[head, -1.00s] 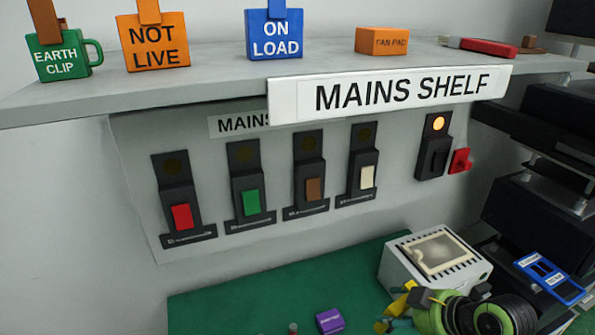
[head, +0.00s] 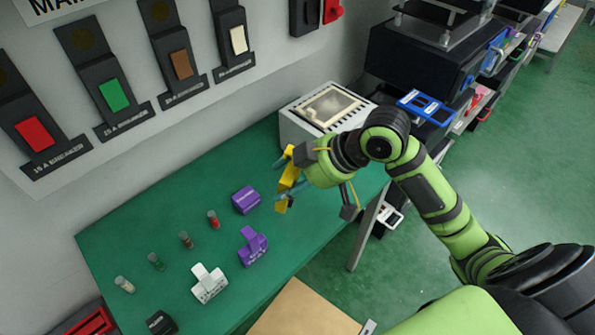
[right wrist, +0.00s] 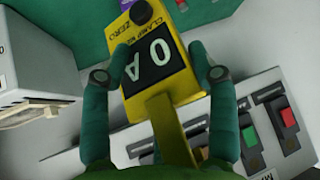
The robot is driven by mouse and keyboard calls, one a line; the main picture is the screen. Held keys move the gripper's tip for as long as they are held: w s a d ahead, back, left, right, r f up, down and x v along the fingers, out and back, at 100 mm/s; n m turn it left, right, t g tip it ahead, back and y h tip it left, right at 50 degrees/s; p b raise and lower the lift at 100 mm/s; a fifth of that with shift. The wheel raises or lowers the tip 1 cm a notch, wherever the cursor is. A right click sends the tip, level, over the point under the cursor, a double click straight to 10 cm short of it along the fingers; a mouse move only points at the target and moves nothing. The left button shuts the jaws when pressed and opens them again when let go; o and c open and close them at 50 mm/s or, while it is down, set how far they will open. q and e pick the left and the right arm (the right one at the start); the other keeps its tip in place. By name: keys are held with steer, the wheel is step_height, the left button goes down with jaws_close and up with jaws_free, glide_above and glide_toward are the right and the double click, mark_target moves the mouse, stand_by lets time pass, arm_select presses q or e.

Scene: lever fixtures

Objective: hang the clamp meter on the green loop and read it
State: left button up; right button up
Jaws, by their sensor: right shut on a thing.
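My right gripper (head: 281,178) is shut on the yellow clamp meter (head: 289,188) and holds it above the green bench. In the right wrist view the clamp meter (right wrist: 181,97) sits between the two teal fingers, its dark display showing "0 A", turned upside down. Its label includes "CLAMP" and "ZERO". Part of its body is hidden by the fingers. I cannot make out a green loop in either view. My left gripper is not in view.
A green bench (head: 130,235) holds a purple block (head: 246,200), a purple piece (head: 253,246), a white piece (head: 209,284) and several small cylinders. A white vented box (head: 300,128) stands behind the gripper. Switches, including a green one (head: 114,94), line the wall panel.

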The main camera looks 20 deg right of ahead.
mark_target(289, 171)
steer(key=w+m+p, duration=0.1)
steer(key=w+d+f+m+h+p, duration=0.1)
steer(key=w+f+h+p, duration=0.1)
steer(key=w, duration=0.1)
steer(key=shift+d+f+m+p, duration=0.15)
steer(key=shift+f+m+p, duration=0.1)
steer(key=shift+m+p, duration=0.15)
arm_select(q)
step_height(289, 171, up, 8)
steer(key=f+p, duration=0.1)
steer(key=p, duration=0.2)
arm_select(e)
steer(key=w+d+f+m+h, duration=0.1)
steer(key=d+f+m, duration=0.1)
steer(key=d+f, duration=0.2)
steer(key=shift+d+f, duration=0.35)
arm_select(q)
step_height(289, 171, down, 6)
steer(key=b, duration=0.7)
arm_select(e)
step_height(289, 171, down, 6)
steer(key=shift+r, duration=0.1)
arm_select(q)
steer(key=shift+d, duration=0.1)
arm_select(e)
steer(key=o, duration=1.7)
